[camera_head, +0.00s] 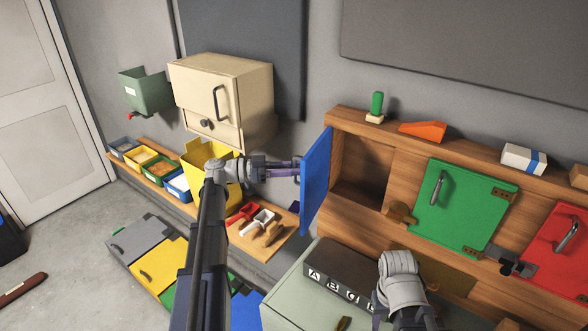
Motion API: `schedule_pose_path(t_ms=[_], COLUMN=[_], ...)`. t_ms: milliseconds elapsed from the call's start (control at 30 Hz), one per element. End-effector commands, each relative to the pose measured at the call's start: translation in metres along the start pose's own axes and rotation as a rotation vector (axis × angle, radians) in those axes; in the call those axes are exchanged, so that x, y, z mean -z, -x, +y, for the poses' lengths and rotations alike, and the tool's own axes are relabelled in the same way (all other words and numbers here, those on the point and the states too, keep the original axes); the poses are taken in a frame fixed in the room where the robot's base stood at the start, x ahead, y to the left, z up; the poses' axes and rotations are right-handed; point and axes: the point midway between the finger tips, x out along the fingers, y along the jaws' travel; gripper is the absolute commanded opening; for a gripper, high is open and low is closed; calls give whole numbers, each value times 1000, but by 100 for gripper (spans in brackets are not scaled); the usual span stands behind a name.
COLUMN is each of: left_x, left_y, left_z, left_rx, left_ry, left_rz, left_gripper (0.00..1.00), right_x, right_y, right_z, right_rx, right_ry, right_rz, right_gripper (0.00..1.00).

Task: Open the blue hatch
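The blue hatch (316,181) stands swung out from the wooden cabinet (408,163), seen nearly edge-on. The compartment (362,185) beside it is exposed and looks empty. My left gripper (292,171) is at the outer face of the hatch, by its handle. Its fingers overlap the handle area, and I cannot tell whether they are closed on it. My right arm shows at the lower right, in front of the cabinet, but its gripper is not visible.
A green hatch (460,207) and a red hatch (561,248) are shut to the right. A grey-green box (285,300) stands below the blue hatch. A beige cabinet (224,98) and a shelf with bins and tools (272,215) are to the left.

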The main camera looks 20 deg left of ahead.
Motion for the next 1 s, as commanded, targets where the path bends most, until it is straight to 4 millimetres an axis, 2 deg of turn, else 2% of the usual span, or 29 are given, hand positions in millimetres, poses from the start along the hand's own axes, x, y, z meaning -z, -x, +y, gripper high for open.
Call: schedule_pose_path(t_ms=[133, 400, 500, 667, 1000], left_x=[0, 0, 0, 0, 0], left_y=[13, 57, 67, 76, 77], left_z=[-1, -2, -2, -2, -1], left_rx=[3, 3, 1, 1, 0], left_ry=[0, 0, 1, 1, 1], left_rz=[0, 0, 0, 0, 0], left_gripper=[30, 30, 30, 30, 30], right_x=[0, 0, 0, 0, 0], right_y=[0, 0, 0, 0, 0], right_z=[0, 0, 0, 0, 0], right_rx=[0, 0, 0, 0, 0], right_ry=[0, 0, 0, 0, 0], right_rz=[0, 0, 0, 0, 0], right_gripper=[50, 50, 50, 50, 50])
